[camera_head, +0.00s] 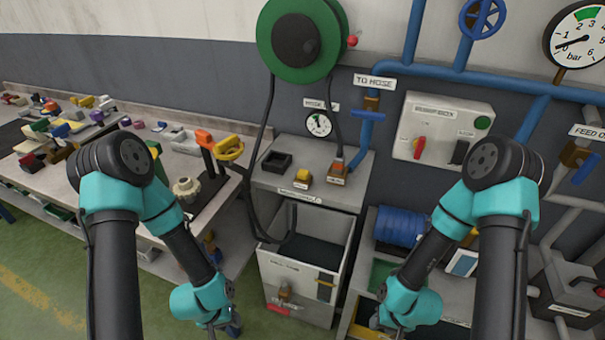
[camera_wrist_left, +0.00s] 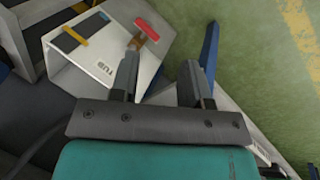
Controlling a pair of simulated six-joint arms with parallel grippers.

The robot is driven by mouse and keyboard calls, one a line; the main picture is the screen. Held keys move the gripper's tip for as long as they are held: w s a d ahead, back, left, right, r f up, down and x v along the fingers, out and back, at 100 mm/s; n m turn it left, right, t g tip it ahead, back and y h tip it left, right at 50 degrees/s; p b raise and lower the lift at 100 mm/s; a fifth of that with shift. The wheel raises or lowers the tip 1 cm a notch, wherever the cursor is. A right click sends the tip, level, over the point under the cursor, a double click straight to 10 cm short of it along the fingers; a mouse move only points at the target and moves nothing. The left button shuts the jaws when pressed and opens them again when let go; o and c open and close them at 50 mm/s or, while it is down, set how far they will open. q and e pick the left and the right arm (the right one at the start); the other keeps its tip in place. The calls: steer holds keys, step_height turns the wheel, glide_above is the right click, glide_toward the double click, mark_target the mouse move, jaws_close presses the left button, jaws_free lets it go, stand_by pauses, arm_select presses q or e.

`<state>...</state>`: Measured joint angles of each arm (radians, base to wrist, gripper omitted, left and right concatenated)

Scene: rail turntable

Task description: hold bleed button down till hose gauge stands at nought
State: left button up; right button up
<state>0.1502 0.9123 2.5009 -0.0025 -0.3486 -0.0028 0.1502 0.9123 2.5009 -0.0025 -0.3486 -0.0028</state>
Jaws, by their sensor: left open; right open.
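The hose gauge (camera_head: 319,124) is a small white dial on the wall above the grey bench; its dark needle points near the top, but the numbers are too small to read. A yellow button on a dark base (camera_head: 304,177), which looks like the bleed button, sits on the bench top below the gauge. Nothing touches it. My left gripper (camera_head: 213,326) is low at the left of the cabinet, well away from the button; the left wrist view shows its fingers (camera_wrist_left: 162,80) apart and empty. My right gripper (camera_head: 392,327) is low at the right, its fingers mostly hidden.
An orange-topped hose fitting (camera_head: 338,173) stands right of the button, and a black tray (camera_head: 277,162) left of it. A black hose hangs from the green reel (camera_head: 296,45) into the tub (camera_head: 330,275). A cluttered workbench (camera_head: 150,170) lies left.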

arm_select(q)
jaws_close()
stand_by(0.4)
stand_by(1.4)
